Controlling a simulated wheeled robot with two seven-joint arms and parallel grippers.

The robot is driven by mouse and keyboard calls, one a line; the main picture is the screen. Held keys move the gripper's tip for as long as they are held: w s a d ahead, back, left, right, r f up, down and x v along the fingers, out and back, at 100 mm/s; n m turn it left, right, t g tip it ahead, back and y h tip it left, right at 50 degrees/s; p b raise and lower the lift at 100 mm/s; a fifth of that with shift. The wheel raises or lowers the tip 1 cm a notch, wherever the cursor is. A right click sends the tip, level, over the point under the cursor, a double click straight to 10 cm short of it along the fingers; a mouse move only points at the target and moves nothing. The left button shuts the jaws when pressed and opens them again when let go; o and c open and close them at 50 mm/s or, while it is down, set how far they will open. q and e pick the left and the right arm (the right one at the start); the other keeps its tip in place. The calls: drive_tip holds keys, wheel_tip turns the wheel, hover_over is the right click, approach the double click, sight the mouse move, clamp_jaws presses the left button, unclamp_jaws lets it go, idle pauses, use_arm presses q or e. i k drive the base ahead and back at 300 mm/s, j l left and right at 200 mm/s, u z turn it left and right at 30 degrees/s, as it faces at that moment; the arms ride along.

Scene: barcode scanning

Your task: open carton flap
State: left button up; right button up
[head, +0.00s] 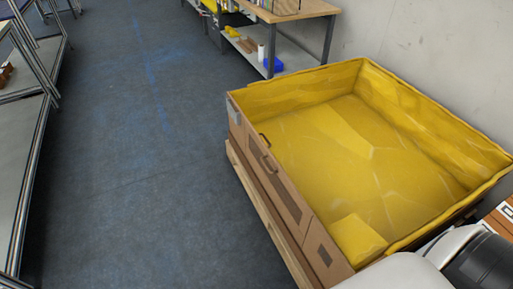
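A large brown carton (284,192) with a yellow liner (365,140) stands at the right of the head view. Its top is open and its inside looks empty, apart from a yellow block-like shape (357,238) in the near corner. The carton's left wall has darker panels and a small dark handle-like part (265,158) near its upper edge. I cannot tell which part is the flap. White and black links of my arm show at the lower right, in front of the carton's near corner. Neither gripper is in view.
The carton rests on a wooden pallet (262,212). A bench (298,12) with a blue bin (273,64) on its lower shelf stands behind it. A metal-framed rack (20,150) is at the left. The dark floor (150,150) between is clear. A wall is at the right.

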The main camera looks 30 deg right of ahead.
sight(302, 214)
drive_tip(key=i+j+z, duration=0.1)
drive_tip(key=i+z, duration=0.4)
drive_tip(key=i+j+z, duration=0.15)
drive_tip(key=z, duration=0.3)
drive_tip(key=i+j+z, duration=0.5)
drive_tip(key=k+l, duration=0.1)
